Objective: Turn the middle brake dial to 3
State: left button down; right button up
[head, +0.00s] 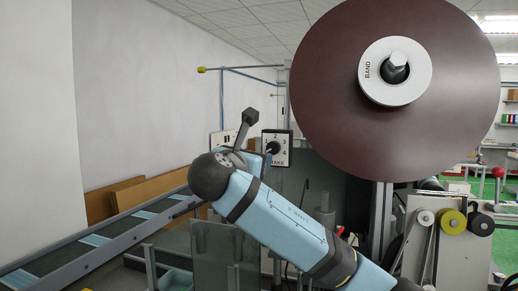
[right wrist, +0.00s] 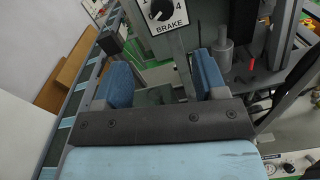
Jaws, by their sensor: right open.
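A white brake plate (head: 287,142) with a black dial (head: 272,147) and the numbers 1 to 4 faces me left of the big brown roll. My right arm partly hides its lower left. In the right wrist view the plate (right wrist: 173,29) and its dial (right wrist: 162,9) are cut off by the top edge; 0, 4 and BRAKE can be read. I cannot tell the dial's setting, or whether it is the middle one. My right gripper (right wrist: 163,77) is open and empty, its two blue fingers below and apart from the dial in the picture. My left gripper is out of view.
The large brown roll (head: 330,80) marked BAND hangs to the right of the plate. A second white plate (head: 220,139) shows partly behind my arm. A conveyor (head: 95,245) runs along the left. A grey cylinder (right wrist: 223,50) stands just beyond the right finger.

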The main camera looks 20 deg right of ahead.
aim_at(272, 149)
jog(key=p+x, duration=0.2)
jog(key=x, duration=0.4)
jog(key=p+x, duration=0.2)
jog(key=x, duration=0.4)
jog(key=shift+w+d+r, duration=0.1)
jog(key=shift+d+r, duration=0.15)
jog(key=shift+d, duration=0.05)
jog(key=shift+w+d+f, duration=0.1)
jog(key=shift+w+d, duration=0.3)
jog(key=shift+w, duration=0.2)
jog(key=shift+c, duration=0.4)
jog(key=c, duration=0.8)
jog(key=shift+c, duration=0.2)
